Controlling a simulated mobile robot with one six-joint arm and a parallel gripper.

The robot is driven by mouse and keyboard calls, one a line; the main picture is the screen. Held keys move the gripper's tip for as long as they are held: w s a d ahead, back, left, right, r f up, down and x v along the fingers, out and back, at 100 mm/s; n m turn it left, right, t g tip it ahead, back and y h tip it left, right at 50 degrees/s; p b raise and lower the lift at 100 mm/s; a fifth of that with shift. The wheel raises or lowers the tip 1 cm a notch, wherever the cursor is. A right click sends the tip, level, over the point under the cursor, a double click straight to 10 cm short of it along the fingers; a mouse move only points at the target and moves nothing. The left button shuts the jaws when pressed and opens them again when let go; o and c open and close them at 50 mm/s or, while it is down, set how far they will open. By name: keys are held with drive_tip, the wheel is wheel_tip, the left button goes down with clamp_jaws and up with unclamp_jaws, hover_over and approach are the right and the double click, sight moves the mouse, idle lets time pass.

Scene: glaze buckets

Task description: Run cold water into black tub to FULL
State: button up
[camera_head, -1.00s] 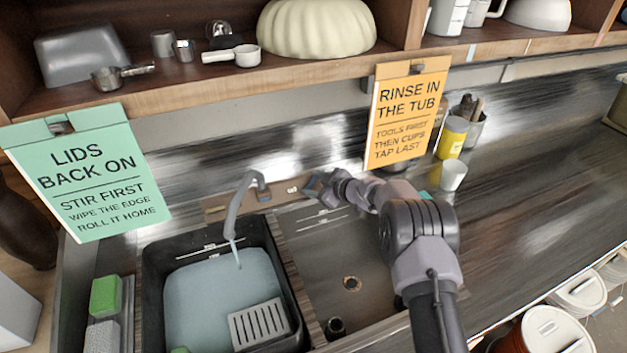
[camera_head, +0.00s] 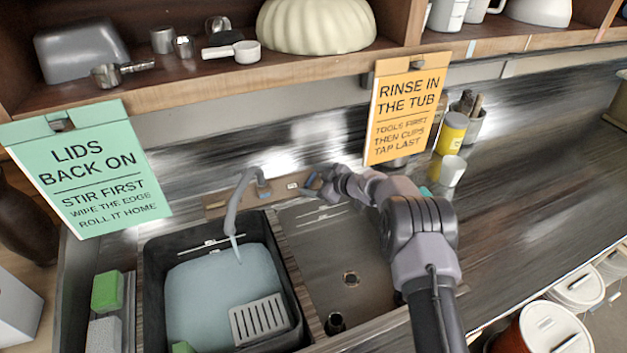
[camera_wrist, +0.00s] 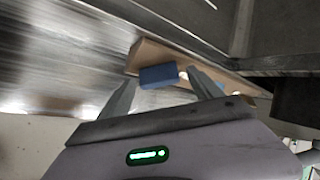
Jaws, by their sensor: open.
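The black tub (camera_head: 154,300) sits in the left sink bay, holding pale blue water (camera_head: 205,290). A white mark line (camera_head: 205,245) shows on its back inner wall, above the water surface. A grey spout (camera_head: 233,212) hangs over the tub, and a thin stream (camera_head: 237,250) runs from it into the water. My gripper (camera_head: 314,182) is at the wooden tap plate (camera_head: 215,205), right of the spout. In the wrist view a blue tap handle (camera_wrist: 159,76) lies between the tips of my open fingers (camera_wrist: 162,88); I cannot tell whether they touch it.
A grey slotted piece (camera_head: 258,320) is in the tub's front right. An orange sign (camera_head: 405,108) hangs close above my wrist, a green sign (camera_head: 88,170) at left.

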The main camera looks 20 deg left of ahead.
drive_tip(key=p+v, duration=0.1)
drive_tip(key=v, duration=0.1)
drive_tip(key=shift+s+d+r, duration=0.1)
drive_tip(key=shift+d+r, duration=0.2)
drive_tip(key=s+d+p, duration=0.1)
drive_tip(key=s+d, duration=0.5)
drive_tip(key=d, duration=0.4)
drive_tip(key=shift+d+p, duration=0.3)
drive_tip(key=shift+p, duration=0.05)
drive_tip(key=shift+s, duration=0.1)
